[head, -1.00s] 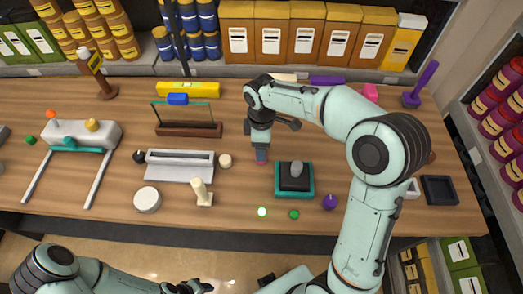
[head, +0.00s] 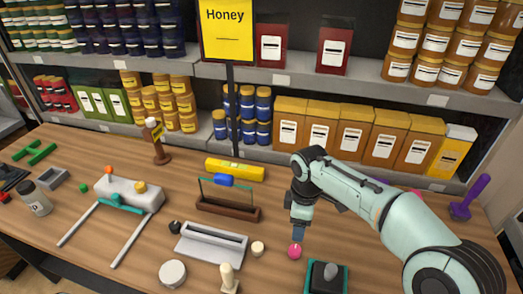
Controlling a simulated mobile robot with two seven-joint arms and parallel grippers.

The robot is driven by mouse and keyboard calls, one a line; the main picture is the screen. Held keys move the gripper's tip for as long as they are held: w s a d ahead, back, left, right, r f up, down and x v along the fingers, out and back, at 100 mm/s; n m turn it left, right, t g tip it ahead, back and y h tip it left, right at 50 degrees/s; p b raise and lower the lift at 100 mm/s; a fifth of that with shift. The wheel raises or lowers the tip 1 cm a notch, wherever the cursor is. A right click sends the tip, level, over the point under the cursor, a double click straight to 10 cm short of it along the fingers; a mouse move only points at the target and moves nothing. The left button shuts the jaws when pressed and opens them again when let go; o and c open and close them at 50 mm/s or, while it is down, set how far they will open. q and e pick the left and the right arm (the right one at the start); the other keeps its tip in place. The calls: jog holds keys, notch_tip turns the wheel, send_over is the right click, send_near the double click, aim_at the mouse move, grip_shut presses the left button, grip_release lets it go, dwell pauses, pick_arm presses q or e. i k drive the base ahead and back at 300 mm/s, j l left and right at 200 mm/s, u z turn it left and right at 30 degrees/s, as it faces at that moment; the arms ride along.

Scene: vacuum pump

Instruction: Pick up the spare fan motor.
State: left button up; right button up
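I cannot tell for sure which object is the spare fan motor. My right gripper (head: 301,214) points down over the middle of the table. A small blue-grey block (head: 299,233) shows directly below it, and a round pink knob (head: 294,251) is under that block. I cannot tell whether the block is part of the gripper or a separate piece, or whether the fingers are closed on anything. A dark square piece on a teal base (head: 325,279) is to the right, cut by the lower edge. My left gripper is out of view.
A white body with two rails (head: 130,196), a grey slotted tray (head: 211,244), a brown stand with a clear pane (head: 228,208) and a yellow level (head: 235,170) are left of my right gripper. A purple upright piece (head: 469,198) is far right. Stocked shelves line the back.

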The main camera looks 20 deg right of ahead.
aim_at(326, 279)
jog(key=k, duration=1)
